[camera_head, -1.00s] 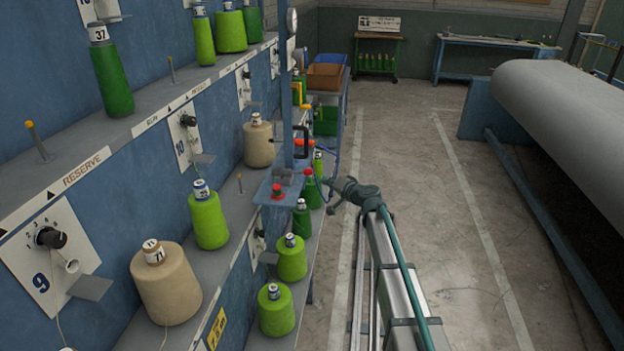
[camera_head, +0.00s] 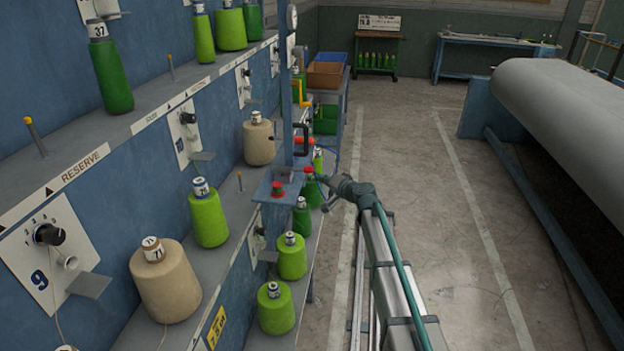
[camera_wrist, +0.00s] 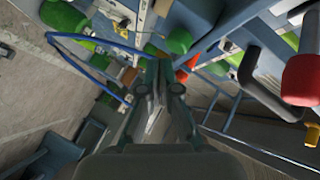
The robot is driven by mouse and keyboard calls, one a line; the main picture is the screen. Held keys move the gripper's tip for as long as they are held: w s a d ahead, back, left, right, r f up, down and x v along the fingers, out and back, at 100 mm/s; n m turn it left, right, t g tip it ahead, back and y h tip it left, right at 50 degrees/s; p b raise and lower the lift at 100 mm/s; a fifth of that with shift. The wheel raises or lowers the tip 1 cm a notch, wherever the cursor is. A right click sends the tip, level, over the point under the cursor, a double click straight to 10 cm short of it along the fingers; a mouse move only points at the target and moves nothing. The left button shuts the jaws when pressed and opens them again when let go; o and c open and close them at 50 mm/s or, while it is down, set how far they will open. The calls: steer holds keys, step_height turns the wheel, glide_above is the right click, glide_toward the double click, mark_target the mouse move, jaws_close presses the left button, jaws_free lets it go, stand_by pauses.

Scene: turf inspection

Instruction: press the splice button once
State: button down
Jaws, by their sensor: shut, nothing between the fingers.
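A red mushroom-shaped button (camera_head: 277,188) stands on a small blue shelf (camera_head: 266,196) fixed to the post beside the yarn rack. I cannot read a label on it. A grey bar with a red end (camera_head: 308,170) lies just to its right. My gripper (camera_head: 323,181) is right of the shelf, apart from the button. In the wrist view my fingers (camera_wrist: 158,85) are together and empty. A smaller red part (camera_wrist: 185,70) shows behind them; I cannot tell whether it is the button.
A black handle (camera_head: 302,138) and an orange-red part (camera_head: 304,141) are above the shelf. A large red cylinder (camera_wrist: 301,80) is close at right in the wrist view. Green cones (camera_head: 291,257) stand below. The aisle floor (camera_head: 440,190) is clear.

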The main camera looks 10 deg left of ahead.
steer(key=shift+a+f+b, duration=0.1)
steer(key=shift+a+b, duration=0.2)
steer(key=shift+b, duration=0.15)
stand_by(0.5)
steer(key=shift+a+b, duration=0.35)
steer(key=shift+a, duration=0.4)
stand_by(0.9)
stand_by(0.3)
steer(key=shift+d+b, duration=0.7)
steer(key=shift+d, duration=0.3)
steer(key=d+b, duration=0.2)
steer(key=d, duration=0.3)
steer(key=shift+b, duration=0.35)
